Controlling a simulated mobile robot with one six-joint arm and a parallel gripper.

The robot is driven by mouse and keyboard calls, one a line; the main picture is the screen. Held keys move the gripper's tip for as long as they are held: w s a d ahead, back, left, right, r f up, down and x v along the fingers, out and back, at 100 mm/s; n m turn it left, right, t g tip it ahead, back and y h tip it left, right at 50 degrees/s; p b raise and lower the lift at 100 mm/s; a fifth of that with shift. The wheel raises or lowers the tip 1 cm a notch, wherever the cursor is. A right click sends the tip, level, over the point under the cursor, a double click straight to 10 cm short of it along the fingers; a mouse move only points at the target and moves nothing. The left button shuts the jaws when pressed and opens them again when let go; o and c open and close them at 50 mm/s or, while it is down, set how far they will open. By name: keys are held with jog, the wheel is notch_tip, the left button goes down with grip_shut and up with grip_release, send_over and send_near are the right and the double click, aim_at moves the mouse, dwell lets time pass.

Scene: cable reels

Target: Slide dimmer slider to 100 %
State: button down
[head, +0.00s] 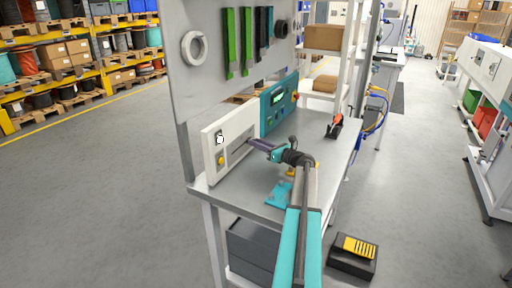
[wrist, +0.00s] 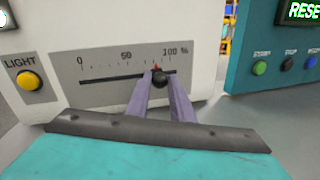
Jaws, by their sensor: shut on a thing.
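The dimmer slider's dark round knob (wrist: 159,79) with a red mark sits on a black horizontal slot (wrist: 105,80) under a printed scale of 0, 50 and 100 %. The knob stands right of 50, a little short of the 100 end. My gripper (wrist: 158,86) has its two purple fingers on either side of the knob and is shut on it. In the head view my gripper (head: 262,146) reaches the white panel (head: 213,172) on the bench; the knob is hidden there.
A yellow LIGHT button (wrist: 29,81) is left of the scale. A teal control box (wrist: 262,92) with a green display stands to the right. The grey bench (head: 225,197) holds a teal piece (head: 278,194) and an orange-black tool (head: 334,126).

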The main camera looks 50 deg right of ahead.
jog(key=shift+w+d, duration=0.2)
jog(key=shift+d, duration=0.55)
jog(key=shift+w+d, duration=0.15)
jog(key=shift+d, duration=0.55)
jog(key=shift+d+r, duration=0.1)
jog(key=c, duration=1.5)
grip_release()
jog(key=shift+c, duration=0.2)
jog(key=shift+s+b, duration=0.3)
jog(key=shift+s, duration=0.55)
jog(key=s+b, duration=0.1)
jog(key=s, duration=0.3)
jog(key=s+b, duration=0.1)
jog(key=s, duration=0.7)
jog(key=shift+s+d+b, duration=0.1)
jog(key=shift+d+b, duration=0.2)
jog(key=shift+b, duration=0.1)
